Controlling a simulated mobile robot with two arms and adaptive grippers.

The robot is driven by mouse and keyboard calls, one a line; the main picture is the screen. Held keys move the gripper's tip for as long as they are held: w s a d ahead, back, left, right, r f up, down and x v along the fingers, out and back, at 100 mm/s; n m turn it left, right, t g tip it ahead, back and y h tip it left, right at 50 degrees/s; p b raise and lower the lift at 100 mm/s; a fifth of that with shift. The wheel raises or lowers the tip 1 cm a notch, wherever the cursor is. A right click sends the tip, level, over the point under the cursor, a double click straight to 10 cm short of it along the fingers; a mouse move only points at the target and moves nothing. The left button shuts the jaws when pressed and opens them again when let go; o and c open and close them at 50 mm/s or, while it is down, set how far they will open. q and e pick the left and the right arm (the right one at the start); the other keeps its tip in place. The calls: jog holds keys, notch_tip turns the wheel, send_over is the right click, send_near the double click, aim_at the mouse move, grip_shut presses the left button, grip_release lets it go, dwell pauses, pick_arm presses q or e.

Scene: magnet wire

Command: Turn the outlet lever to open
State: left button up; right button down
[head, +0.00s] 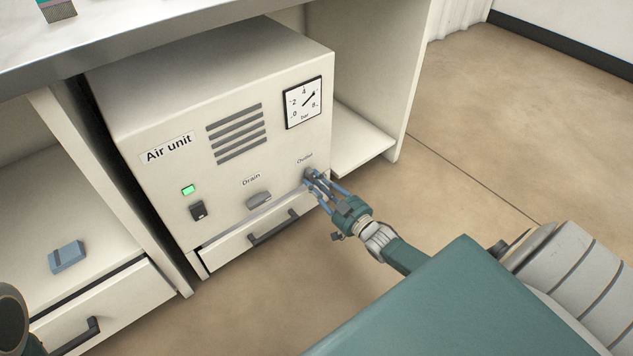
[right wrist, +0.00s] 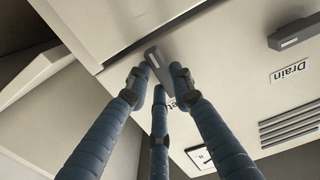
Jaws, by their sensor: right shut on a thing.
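The outlet lever (right wrist: 156,61) is a short grey bar on the front of the cream air unit (head: 158,122). In the head view it sits under the "Outlet" label and is mostly hidden by my right gripper (head: 314,180). In the right wrist view the blue fingers of my right gripper (right wrist: 160,78) are closed around the lever, with fingertips on both sides of it. The lever lies slanted in that view, and the third finger covers part of the label. My left gripper is not in view.
A grey drain handle (head: 258,200) sits left of the outlet, also seen in the right wrist view (right wrist: 294,34). The gauge (head: 303,103) is above, the green light (head: 189,190) and black switch (head: 198,211) at left. A drawer (head: 232,243) lies below; the floor at right is clear.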

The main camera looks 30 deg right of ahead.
jog(key=shift+f, duration=0.1)
jog(key=c, duration=1.5)
grip_release()
jog(key=s, duration=0.8)
jog(key=s+d, duration=0.1)
jog(key=s, duration=0.3)
